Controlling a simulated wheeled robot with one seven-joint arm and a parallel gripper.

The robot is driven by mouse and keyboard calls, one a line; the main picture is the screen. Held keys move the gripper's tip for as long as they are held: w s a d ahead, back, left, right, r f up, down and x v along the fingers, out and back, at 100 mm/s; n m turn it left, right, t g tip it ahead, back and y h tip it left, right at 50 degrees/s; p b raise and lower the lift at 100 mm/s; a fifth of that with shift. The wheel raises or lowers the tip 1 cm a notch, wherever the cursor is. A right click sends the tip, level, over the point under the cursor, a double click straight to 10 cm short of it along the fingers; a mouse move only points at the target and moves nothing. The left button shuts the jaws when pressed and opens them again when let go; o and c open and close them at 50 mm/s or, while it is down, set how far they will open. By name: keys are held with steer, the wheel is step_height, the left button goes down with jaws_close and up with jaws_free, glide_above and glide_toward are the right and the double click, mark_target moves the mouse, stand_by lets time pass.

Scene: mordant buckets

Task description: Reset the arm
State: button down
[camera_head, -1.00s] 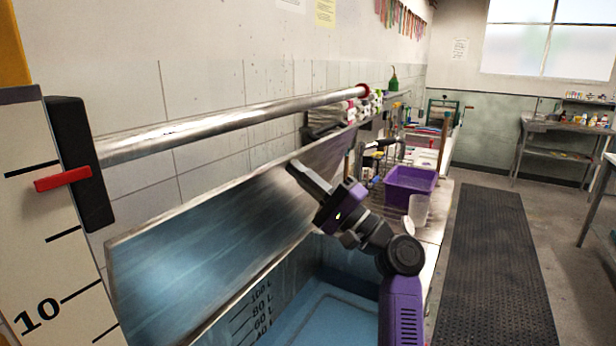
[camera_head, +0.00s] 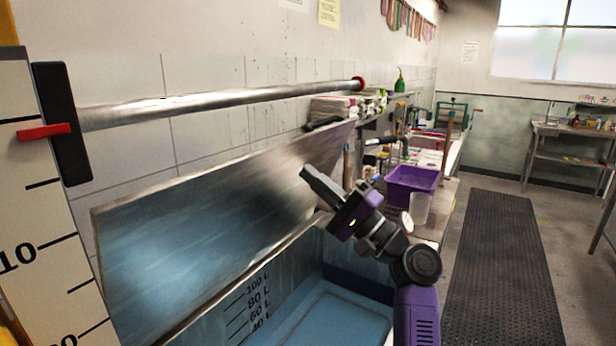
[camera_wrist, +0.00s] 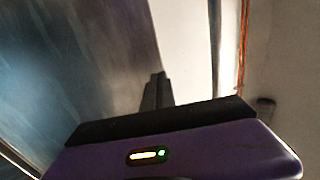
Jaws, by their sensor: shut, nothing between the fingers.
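My gripper (camera_head: 308,174) is in the middle of the head view, at the end of my purple and grey arm. Its fingers are together with nothing between them, pointing up and left. It is in front of the raised metal lid (camera_head: 190,235) of the blue tank, over the tank's far side, and I cannot tell the gap to the lid. In the wrist view the closed fingers (camera_wrist: 157,80) show dark against the lid's blue-grey face (camera_wrist: 95,60) and a pale surface.
The open tank (camera_head: 335,315) with litre marks lies below my arm. A purple bin (camera_head: 413,180) and a clear cup (camera_head: 419,209) stand on the counter behind. A metal bar (camera_head: 220,106) runs along the wall. A dark mat (camera_head: 500,270) covers clear floor at right.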

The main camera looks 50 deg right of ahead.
steer(key=r+b+v, duration=0.1)
steer(key=b+v, duration=0.1)
steer(key=v, duration=0.5)
steer(key=shift+s, duration=0.75)
steer(key=shift+d, duration=0.1)
